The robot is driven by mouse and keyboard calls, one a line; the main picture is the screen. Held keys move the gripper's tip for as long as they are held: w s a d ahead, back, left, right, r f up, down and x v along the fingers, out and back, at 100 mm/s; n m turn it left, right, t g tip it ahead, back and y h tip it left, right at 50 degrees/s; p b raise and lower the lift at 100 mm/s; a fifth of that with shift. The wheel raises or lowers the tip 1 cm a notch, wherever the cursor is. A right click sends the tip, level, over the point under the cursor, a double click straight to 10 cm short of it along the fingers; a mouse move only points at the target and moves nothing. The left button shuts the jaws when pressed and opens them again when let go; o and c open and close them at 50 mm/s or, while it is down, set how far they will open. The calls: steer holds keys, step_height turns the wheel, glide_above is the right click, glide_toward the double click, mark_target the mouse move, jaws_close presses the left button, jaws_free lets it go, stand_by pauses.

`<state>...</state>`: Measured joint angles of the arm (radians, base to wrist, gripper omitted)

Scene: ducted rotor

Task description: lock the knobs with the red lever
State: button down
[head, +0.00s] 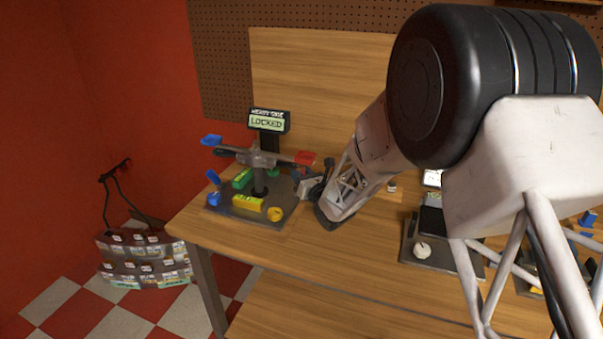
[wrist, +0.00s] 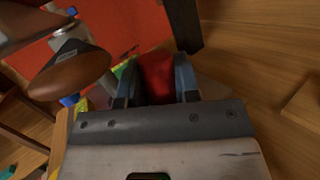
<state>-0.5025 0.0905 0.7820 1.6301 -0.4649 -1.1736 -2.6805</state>
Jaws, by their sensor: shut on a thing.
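The device stands on a dark base plate (head: 236,212) at the left of the bench in the head view. It carries a grey rotor (head: 262,159) on a black post, with a blue tip and a red tip. My gripper (head: 308,186) is at the right side of the plate, below the red tip. In the wrist view my gripper (wrist: 155,92) is shut on a dark red piece, the red lever (wrist: 157,76). My gripper hides the lever in the head view. The display (head: 268,122) reads LOCKED.
A blue lever (head: 213,178) stands tilted at the plate's left. Green (head: 243,178) and yellow (head: 247,202) blocks sit on the plate. The bench front (head: 300,245) is clear.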

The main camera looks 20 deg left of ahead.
steer(key=shift+s+r+n+y, duration=0.1)
steer(key=shift+s+n+y, duration=0.6)
steer(key=shift+n, duration=0.45)
steer(key=shift+s+n+y, duration=0.45)
steer(key=shift+n+y, duration=0.35)
steer(key=shift+n, duration=0.35)
steer(key=c, duration=0.8)
jaws_free()
steer(key=shift+c, duration=0.2)
steer(key=shift+s+d, duration=0.1)
steer(key=s+d+f, duration=0.1)
steer(key=s+d, duration=0.6)
steer(key=d, duration=0.5)
steer(key=shift+s+d, duration=0.25)
steer(key=shift+s, duration=0.05)
steer(key=shift+f, duration=0.1)
